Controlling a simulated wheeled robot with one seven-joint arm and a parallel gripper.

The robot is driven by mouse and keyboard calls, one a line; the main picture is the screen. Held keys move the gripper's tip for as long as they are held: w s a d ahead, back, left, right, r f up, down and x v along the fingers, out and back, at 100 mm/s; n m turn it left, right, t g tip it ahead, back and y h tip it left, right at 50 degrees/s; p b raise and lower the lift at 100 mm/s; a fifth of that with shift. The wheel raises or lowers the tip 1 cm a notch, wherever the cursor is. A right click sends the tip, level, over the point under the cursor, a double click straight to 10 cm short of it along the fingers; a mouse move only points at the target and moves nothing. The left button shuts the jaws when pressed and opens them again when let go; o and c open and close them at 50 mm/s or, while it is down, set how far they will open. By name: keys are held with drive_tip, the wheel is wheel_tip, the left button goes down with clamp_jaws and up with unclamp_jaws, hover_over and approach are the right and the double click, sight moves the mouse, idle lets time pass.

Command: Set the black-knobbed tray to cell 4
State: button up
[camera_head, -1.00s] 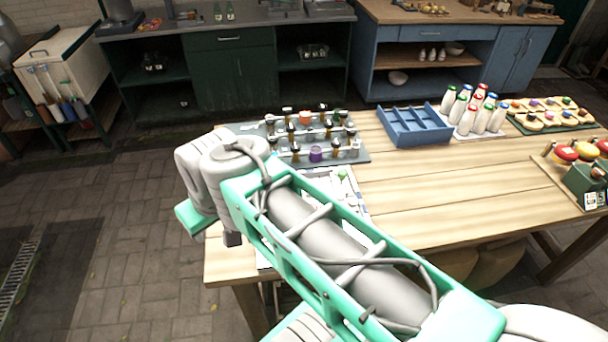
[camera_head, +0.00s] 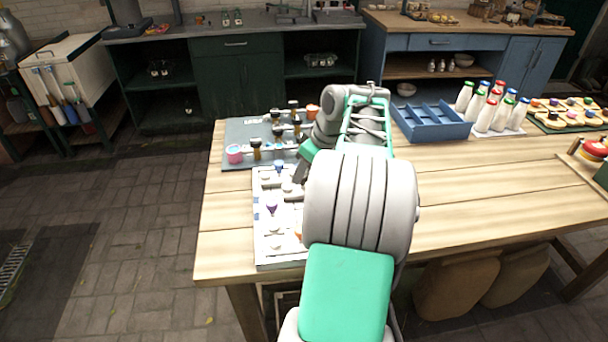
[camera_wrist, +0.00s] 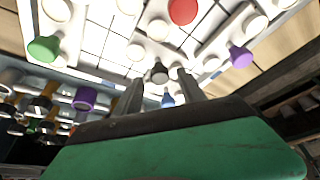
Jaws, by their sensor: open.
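The white board (camera_head: 265,245) lies at the near left of the table. It carries small white pieces with coloured knobs. In the wrist view a dark, black-looking knob (camera_wrist: 159,74) shows between my fingertips, and a blue knob (camera_wrist: 168,100) shows just below it. My gripper (camera_wrist: 162,86) is open, its two grey fingers reaching over the board. I cannot tell whether the fingers touch the dark knob. In the head view my gripper is at the board's right side, partly hidden by my arm. Cell numbers are not readable.
Green (camera_wrist: 44,48), red (camera_wrist: 183,11) and purple (camera_wrist: 240,57) knobs surround my gripper. A grey board (camera_head: 236,132) with black-topped items stands just behind. A blue divided box (camera_head: 432,122) and white bottles (camera_head: 486,115) are farther right.

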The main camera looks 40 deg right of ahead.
drive_tip(key=shift+w+f, duration=0.2)
drive_tip(key=shift+f, duration=0.3)
clamp_jaws()
drive_tip(key=shift+w+r, duration=0.1)
idle(1.0)
